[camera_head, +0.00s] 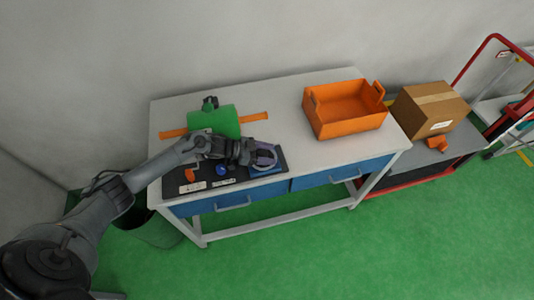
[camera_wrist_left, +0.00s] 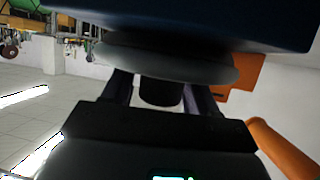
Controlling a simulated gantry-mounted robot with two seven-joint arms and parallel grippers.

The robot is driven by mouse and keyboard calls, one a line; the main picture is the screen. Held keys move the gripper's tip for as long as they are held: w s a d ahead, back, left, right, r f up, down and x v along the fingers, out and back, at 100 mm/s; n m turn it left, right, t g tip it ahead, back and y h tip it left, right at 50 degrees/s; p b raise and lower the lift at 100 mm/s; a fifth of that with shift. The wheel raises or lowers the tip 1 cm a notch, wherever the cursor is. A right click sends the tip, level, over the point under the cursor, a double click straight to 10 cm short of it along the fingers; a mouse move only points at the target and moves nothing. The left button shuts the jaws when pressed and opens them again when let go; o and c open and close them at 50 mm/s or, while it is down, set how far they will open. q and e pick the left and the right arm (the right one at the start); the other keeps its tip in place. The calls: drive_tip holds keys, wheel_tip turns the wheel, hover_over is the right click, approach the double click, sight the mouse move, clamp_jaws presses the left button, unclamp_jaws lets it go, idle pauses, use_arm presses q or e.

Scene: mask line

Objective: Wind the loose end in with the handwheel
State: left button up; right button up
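The handwheel (camera_head: 264,157) is a grey-purple wheel on a blue block (camera_head: 266,170) at the right end of a dark panel. In the left wrist view the wheel's grey disc (camera_wrist_left: 165,62) fills the upper middle, with a short dark handle (camera_wrist_left: 160,92) sticking out from it. My left gripper (camera_head: 250,152) is at the wheel's left side. In the left wrist view its two fingers (camera_wrist_left: 158,100) stand on either side of the handle, with a gap showing at the left. A green drum (camera_head: 214,121) lies over an orange strip (camera_head: 254,117). My right gripper is not in view.
The dark panel carries an orange knob (camera_head: 191,174), a blue button (camera_head: 221,169) and white labels. An orange crate (camera_head: 344,125) stands at the right of the white table (camera_head: 285,99). A cardboard box (camera_head: 430,108) sits on a lower grey surface further right.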

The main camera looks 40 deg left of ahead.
use_arm(q)
drive_tip(key=shift+o, duration=0.2)
drive_tip(key=shift+r, duration=0.6)
wheel_tip(320, 180, up, 2)
drive_tip(key=shift+r+p, duration=0.25)
drive_tip(key=shift+p, duration=0.1)
drive_tip(key=shift+d+r+p, duration=0.3)
drive_tip(key=shift+d+r, duration=0.8)
drive_tip(key=shift+d, duration=0.15)
drive_tip(key=d+r, duration=0.5)
drive_tip(key=d, duration=0.4)
drive_tip(key=shift+p, duration=0.3)
drive_tip(key=shift+s+d+r, duration=0.1)
